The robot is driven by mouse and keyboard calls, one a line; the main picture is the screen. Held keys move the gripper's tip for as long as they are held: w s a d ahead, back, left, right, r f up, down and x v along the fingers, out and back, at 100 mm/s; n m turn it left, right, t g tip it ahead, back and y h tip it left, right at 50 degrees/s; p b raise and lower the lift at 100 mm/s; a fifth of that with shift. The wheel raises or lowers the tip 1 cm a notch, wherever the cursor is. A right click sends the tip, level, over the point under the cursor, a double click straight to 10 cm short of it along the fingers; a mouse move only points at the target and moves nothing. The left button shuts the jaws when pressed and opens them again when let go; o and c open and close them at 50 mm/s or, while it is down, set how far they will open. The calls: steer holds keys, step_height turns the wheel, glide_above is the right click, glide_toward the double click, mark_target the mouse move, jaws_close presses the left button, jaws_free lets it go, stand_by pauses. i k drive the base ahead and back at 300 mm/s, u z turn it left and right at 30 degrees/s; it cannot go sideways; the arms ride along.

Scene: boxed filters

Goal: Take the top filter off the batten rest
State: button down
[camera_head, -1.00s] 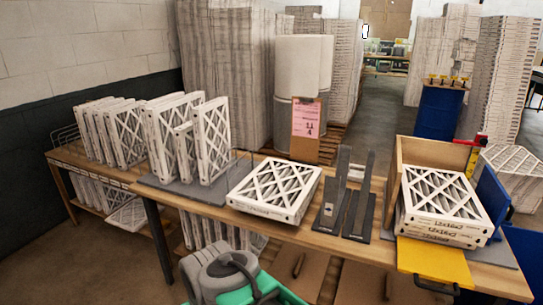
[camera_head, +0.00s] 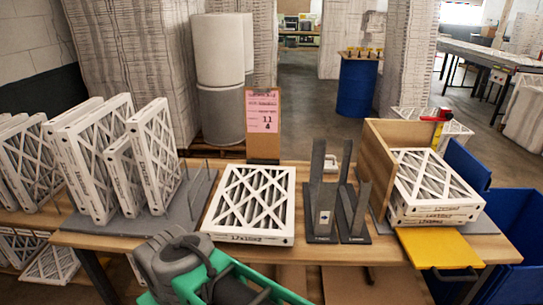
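A white-framed filter (camera_head: 250,203) with a diagonal lattice lies flat on the middle of the wooden table. Its front edge carries printed size text. What is beneath it is hidden, so I cannot tell whether it lies on battens or whether others are under it. A short stack of similar filters (camera_head: 436,187) lies flat at the right, beside an upright wooden board (camera_head: 390,145). Which of these places is the batten rest I cannot tell. My grey and green arm parts show at the bottom, in front of the table. My gripper's fingers are not visible.
Upright filters (camera_head: 155,155) stand in a grey rack at the left. Dark upright brackets (camera_head: 322,205) stand right of the flat filter. A clipboard sign (camera_head: 263,125) stands behind it. A yellow plate (camera_head: 440,250) juts from the table's front right, near blue bins (camera_head: 515,235).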

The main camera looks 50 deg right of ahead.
mark_target(253, 205)
steer(key=z, duration=0.8)
steer(key=i, duration=1.05)
steer(key=z, duration=0.9)
